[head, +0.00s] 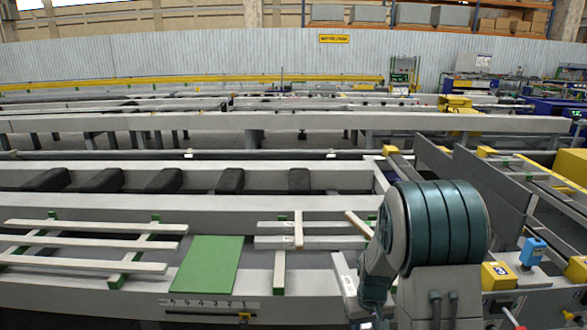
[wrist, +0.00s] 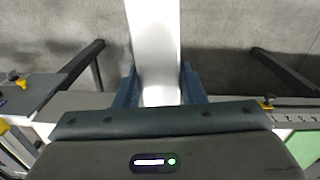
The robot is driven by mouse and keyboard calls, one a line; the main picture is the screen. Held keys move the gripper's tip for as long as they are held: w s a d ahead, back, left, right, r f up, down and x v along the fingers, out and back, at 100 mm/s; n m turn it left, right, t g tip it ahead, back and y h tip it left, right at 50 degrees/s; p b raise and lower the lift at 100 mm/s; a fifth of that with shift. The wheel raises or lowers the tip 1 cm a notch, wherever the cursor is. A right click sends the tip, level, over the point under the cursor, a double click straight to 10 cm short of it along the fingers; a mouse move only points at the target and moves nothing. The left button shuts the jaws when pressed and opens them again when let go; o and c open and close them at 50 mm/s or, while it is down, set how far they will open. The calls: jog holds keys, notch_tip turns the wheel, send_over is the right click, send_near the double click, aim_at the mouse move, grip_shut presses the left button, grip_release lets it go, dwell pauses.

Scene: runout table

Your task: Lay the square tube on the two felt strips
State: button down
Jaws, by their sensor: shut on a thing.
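The square tube (wrist: 153,45) is pale and plain in the wrist view. My gripper (wrist: 160,88) is shut on it, with a dark blue finger on each side. The tube runs out past the fingers over the grey floor; its end beyond the picture and the part under my gripper are hidden. In the head view two pale strips, which look like the felt strips, lie across silver profiles: a left strip (head: 298,230) and a slanted right strip (head: 359,224). My arm hides most of my gripper there, low and right of the strips.
A green mat (head: 207,263) lies left of the profiles (head: 330,243). Pale slats (head: 85,243) rest farther left. A ruler (head: 210,304) marks the table's front edge. Yellow blocks (head: 497,275) and a blue device (head: 533,252) stand at the right.

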jog(key=shift+m, duration=0.7)
jog(key=a+f, duration=0.1)
jog(key=f, duration=0.1)
jog(key=a+f, duration=0.2)
jog(key=shift+f, duration=0.15)
